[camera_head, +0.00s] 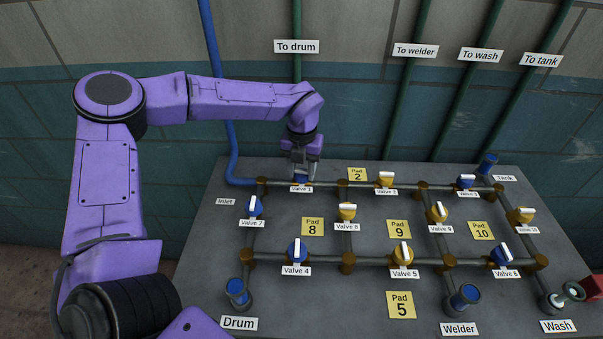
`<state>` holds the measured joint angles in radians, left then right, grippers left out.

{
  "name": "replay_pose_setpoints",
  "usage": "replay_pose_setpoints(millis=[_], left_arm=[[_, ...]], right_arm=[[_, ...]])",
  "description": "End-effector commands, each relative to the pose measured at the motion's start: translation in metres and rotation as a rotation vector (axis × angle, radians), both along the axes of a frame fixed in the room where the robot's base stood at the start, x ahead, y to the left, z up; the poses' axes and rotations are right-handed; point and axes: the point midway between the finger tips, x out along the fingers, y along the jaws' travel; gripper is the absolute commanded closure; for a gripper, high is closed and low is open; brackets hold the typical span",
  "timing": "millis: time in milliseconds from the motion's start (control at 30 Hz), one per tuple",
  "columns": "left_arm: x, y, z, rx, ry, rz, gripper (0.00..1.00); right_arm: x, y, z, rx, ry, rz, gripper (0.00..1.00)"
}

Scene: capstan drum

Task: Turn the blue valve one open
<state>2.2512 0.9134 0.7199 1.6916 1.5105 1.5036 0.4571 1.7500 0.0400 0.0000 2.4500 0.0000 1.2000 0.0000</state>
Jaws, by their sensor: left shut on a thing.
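The blue valve one (302,180) sits on the top pipe run at the back left of the grey panel, above its "Valve 1" label (301,189). My left gripper (301,172) reaches down onto it from above and is shut on it. The fingers cover most of the valve, so I cannot tell how its handle is turned. My right gripper is not in view.
Blue valve 7 (255,207), yellow valve 2 (386,180) and blue valve 4 (297,252) are nearby on the pipe grid, with several other valves. The panel (355,290) meets the wall behind. A blue inlet pipe (231,150) runs down left of the gripper.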

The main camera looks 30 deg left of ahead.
Motion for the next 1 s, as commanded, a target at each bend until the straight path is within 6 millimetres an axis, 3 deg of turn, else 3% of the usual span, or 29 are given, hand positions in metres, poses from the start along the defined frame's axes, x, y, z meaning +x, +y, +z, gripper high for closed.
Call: replay_pose_setpoints(millis=[400,967,1000], left_arm=[[0.000,0.001,-0.002,0.001,0.000,0.188,0.87],[0.000,0.001,-0.001,0.000,0.001,0.219,0.87],[0.000,0.001,-0.001,0.000,0.001,0.219,0.50]], right_arm=[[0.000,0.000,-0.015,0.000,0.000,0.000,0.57],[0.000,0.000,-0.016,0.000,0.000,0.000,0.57],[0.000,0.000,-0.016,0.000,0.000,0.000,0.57]])
